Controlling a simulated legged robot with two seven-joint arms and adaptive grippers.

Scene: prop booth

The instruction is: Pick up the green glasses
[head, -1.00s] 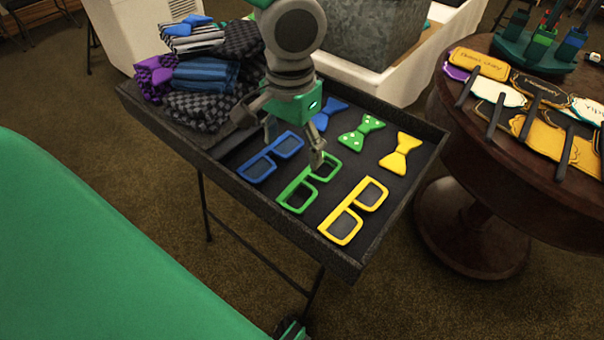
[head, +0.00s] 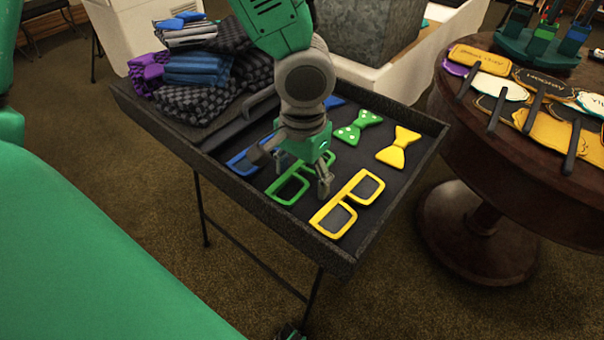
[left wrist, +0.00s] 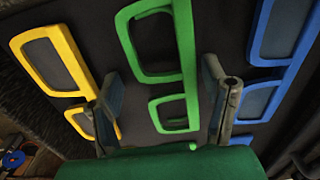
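The green glasses (head: 285,194) lie flat in the dark tray (head: 348,263), between the blue glasses (head: 240,166) and the yellow glasses (head: 333,222). My left gripper (head: 291,178) is above the green glasses and hides part of them in the head view. In the left wrist view the green glasses (left wrist: 187,60) run up the middle, with the open fingers of the left gripper (left wrist: 166,95) on either side. Nothing is between the fingers but the frame below; I cannot tell how high they are above it. My right gripper is not in view.
A green bow tie (head: 358,127) and a yellow bow tie (head: 398,147) lie behind the glasses. Folded cloths (head: 205,85) are piled at the tray's back left. A round wooden table (head: 500,150) with signs stands to the right.

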